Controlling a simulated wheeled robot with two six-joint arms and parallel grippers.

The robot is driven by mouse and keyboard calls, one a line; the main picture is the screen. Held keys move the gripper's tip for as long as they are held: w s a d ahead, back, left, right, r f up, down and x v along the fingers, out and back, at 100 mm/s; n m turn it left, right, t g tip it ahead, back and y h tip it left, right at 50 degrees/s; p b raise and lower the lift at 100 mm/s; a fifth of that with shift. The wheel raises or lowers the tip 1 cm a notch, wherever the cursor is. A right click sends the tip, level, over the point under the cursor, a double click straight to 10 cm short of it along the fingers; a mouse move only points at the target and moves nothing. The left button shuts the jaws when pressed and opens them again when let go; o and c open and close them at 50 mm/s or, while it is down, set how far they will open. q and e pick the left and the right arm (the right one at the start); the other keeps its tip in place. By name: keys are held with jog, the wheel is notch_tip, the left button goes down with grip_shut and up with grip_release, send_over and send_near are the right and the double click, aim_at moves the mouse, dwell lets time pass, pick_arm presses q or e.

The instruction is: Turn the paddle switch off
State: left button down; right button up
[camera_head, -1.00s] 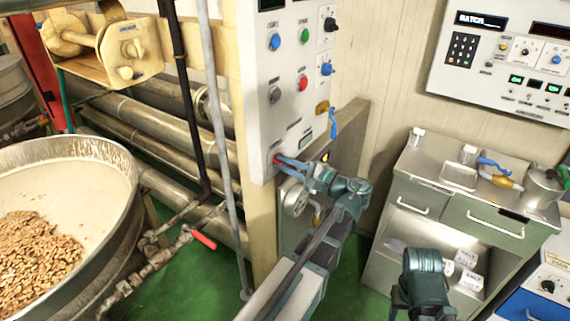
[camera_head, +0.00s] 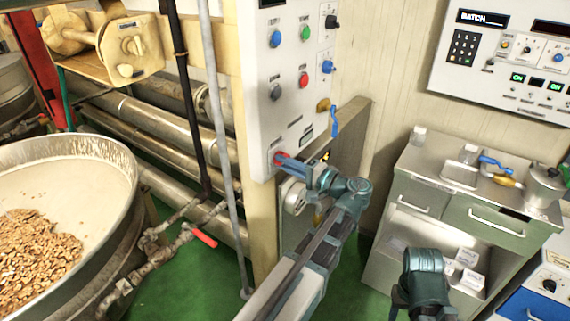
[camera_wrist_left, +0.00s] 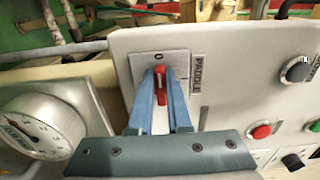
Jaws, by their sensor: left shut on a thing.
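The paddle switch is a red lever (camera_wrist_left: 160,84) on a pale square plate, beside a "PADDLE" label, in the left wrist view. The lever stands in line with the fingers and points at the "O" mark above it. My left gripper (camera_wrist_left: 161,92) is shut on it, one blue finger on each side. In the head view, my left gripper (camera_head: 291,165) is at the lower edge of the white control panel (camera_head: 288,127), and the fingers mostly hide the switch. My right arm shows at the lower right, but its fingers are not visible.
A round dial gauge (camera_wrist_left: 35,130) is close to the gripper's left in the wrist view. A red button (camera_wrist_left: 261,132) and knobs share the panel. A kettle (camera_head: 75,150) of nuts stands left, and a metal cabinet (camera_head: 470,215) with small items stands right.

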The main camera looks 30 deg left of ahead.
pick_arm(q)
jog(key=shift+f, duration=0.1)
jog(key=c, duration=0.9)
grip_release()
jog(key=shift+o, duration=0.2)
jog(key=s+d, duration=0.1)
jog(key=d, duration=1.3)
jog(key=shift+a, duration=0.1)
